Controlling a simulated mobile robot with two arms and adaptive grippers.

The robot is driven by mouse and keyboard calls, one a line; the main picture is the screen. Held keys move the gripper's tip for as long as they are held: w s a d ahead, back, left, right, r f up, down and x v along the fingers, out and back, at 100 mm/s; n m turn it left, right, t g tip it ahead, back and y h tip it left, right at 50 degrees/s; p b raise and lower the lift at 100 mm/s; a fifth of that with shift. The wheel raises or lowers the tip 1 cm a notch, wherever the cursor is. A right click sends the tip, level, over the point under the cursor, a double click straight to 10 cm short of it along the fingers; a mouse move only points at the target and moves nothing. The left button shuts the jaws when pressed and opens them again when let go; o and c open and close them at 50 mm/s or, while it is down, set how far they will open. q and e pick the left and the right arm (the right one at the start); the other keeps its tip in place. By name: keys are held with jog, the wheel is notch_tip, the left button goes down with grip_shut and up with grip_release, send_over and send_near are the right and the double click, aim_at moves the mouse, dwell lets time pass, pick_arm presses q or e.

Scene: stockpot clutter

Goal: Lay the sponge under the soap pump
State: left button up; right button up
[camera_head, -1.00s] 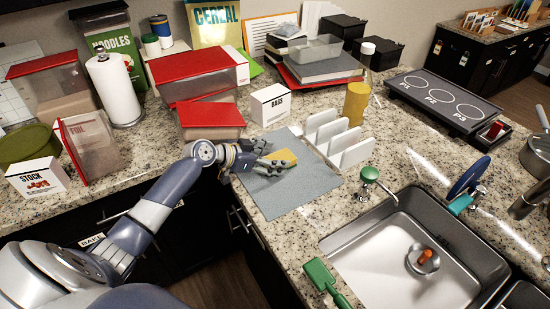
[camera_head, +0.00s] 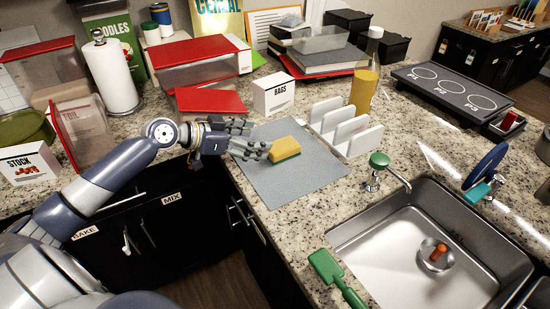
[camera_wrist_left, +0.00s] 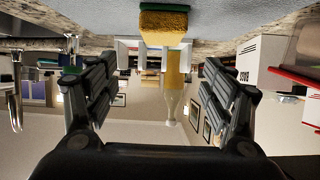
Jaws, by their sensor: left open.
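The yellow sponge (camera_head: 285,149) with a green underside lies on the grey mat (camera_head: 300,184). It also shows at the top of the left wrist view (camera_wrist_left: 163,25), beyond my fingers. The soap pump with a green top (camera_head: 379,160) stands at the sink's back left corner, to the right of the mat. My left gripper (camera_head: 260,141) is open, just left of the sponge. The wrist view shows its fingers (camera_wrist_left: 158,88) wide apart with nothing between them. My right gripper is not in view.
A white BAGS box (camera_head: 273,93) is behind the mat. A green scraper (camera_head: 335,278) lies at the counter's front edge. Bare counter lies between mat and sink.

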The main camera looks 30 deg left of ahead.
aim_at(287, 143)
pick_arm(q)
jog(key=shift+w+f+b, duration=0.7)
jog(key=shift+f+b, duration=0.3)
jog(key=shift+b, duration=0.2)
jog(key=shift+w+r+t+b, duration=0.1)
jog(key=shift+w+t+b, duration=0.1)
jog(key=shift+t+b, duration=0.1)
jog(key=shift+w+d+p, duration=0.25)
jog(key=shift+w+p, duration=0.1)
jog(key=shift+w, duration=0.1)
jog(key=x, duration=0.3)
jog(key=shift+p, duration=0.4)
jog(key=shift+x, duration=0.8)
jog(key=shift+d+p, duration=0.25)
jog(key=shift+p, duration=0.15)
jog(key=x, duration=0.1)
jog(key=p+x, duration=0.1)
jog(key=x, duration=0.1)
jog(key=shift+d+f, duration=0.35)
jog(key=shift+f, duration=0.05)
jog(key=shift+w+d+f+p, duration=0.3)
jog(key=shift+w+f, duration=0.1)
jog(key=shift+w, duration=0.1)
jog(key=c, duration=1)
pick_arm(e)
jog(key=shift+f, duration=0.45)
